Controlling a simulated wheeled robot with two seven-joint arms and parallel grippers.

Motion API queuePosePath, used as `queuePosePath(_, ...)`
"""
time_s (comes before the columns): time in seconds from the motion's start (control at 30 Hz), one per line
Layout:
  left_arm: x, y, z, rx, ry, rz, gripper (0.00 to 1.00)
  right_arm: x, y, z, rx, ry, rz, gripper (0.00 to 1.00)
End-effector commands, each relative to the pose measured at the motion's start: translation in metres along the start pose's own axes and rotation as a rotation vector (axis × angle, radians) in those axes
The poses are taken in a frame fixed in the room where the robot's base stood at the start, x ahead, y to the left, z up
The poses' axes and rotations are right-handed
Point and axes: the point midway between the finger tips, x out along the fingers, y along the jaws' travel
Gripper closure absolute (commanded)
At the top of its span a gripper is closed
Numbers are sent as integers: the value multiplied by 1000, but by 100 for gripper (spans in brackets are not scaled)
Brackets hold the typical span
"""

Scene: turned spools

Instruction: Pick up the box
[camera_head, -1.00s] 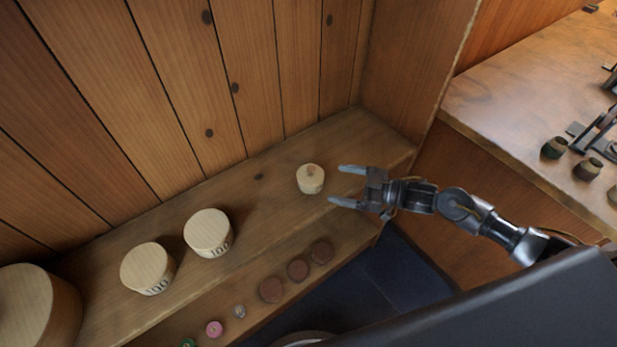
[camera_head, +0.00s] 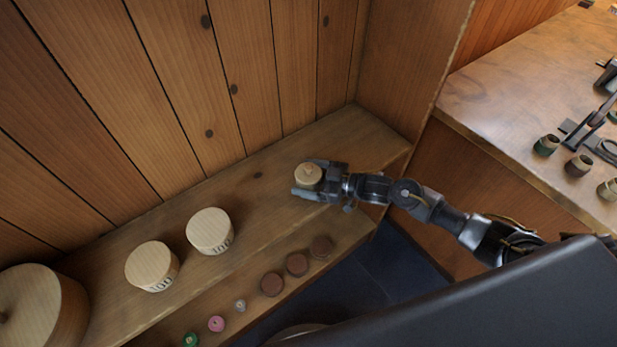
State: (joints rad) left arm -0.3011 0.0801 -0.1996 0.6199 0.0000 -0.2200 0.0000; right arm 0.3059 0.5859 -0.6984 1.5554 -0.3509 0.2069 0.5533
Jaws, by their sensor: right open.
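A small round pale wooden box (camera_head: 308,174) with a little knob on its lid stands upright on the upper wooden shelf (camera_head: 270,205). My right gripper (camera_head: 308,180) is at the box, with its fingers on either side of it. The fingers are open, and part of the box's side is hidden behind the near finger. I cannot tell whether the fingers touch it. My left gripper is not in view.
Two larger round boxes marked 100 (camera_head: 210,231) (camera_head: 152,266) stand further left on the shelf. A big round box (camera_head: 40,305) is at the far left. Several small spools (camera_head: 272,284) line the lower step. A plank wall (camera_head: 180,90) closes the back.

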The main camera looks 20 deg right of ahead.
Motion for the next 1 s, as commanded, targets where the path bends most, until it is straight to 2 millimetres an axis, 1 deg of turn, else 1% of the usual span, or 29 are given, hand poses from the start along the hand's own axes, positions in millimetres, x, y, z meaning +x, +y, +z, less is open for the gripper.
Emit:
queuePosePath(0.13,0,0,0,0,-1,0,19,0,0,0,0,0,0,14)
queuePosePath(0.17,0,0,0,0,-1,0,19,0,0,0,0,0,0,15)
queuePosePath(0.7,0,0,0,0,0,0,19,0,0,0,0,0,0,86)
queuePosePath(0.73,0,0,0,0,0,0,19,0,0,0,0,0,0,88)
queuePosePath(1.0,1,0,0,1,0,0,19,-1,0,-1,0,1,0,89)
